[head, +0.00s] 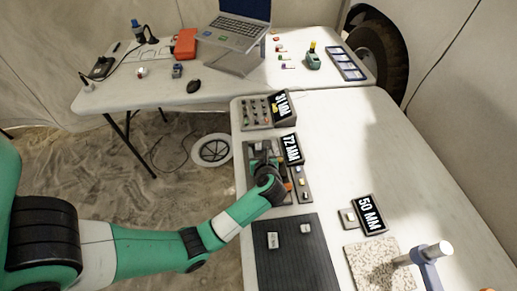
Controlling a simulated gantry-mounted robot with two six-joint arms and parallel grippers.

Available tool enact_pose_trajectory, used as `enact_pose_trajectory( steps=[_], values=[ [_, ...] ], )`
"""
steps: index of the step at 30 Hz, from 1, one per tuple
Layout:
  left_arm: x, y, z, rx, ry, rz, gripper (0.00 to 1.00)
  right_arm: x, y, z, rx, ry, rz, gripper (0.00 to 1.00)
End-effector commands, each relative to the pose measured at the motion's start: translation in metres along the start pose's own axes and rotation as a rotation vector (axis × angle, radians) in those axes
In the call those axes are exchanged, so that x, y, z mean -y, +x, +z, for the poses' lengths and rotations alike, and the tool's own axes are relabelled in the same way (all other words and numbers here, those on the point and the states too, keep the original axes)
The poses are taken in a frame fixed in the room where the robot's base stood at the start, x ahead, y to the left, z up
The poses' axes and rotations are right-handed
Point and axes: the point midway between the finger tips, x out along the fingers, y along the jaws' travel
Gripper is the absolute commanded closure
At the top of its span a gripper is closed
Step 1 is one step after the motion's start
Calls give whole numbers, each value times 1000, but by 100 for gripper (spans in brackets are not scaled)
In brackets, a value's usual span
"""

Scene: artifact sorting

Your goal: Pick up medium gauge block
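My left gripper (262,165) reaches in from the left over a dark tray beside the display reading "72 MM" (291,149). Its fingers are small and dark against the tray, so I cannot tell whether they are open or shut or hold anything. Two small pale blocks lie on the black mat (300,270): a left block (272,240) and a smaller-looking right block (306,228). Another pale block (348,215) sits beside the display reading "50 MM" (369,214). I cannot tell which one is the medium gauge block. My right gripper is out of view.
A tray of small parts (257,110) with a third display (282,106) stands at the far end of this table. A second table behind holds a laptop (236,27).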

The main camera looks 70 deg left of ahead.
Motion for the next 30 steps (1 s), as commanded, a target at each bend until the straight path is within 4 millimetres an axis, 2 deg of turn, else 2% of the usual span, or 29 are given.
enact_pose_trajectory(
  steps=[1,9,22,26,30],
  values=[
    [0,0,0,0,0,0,53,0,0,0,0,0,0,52],
    [0,0,0,0,0,0,100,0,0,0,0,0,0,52],
    [0,-2,3,0,0,0,100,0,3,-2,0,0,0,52],
    [0,-9,16,0,0,0,100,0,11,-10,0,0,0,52],
    [-4,-22,38,0,-2,1,100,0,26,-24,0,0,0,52]
  ],
)
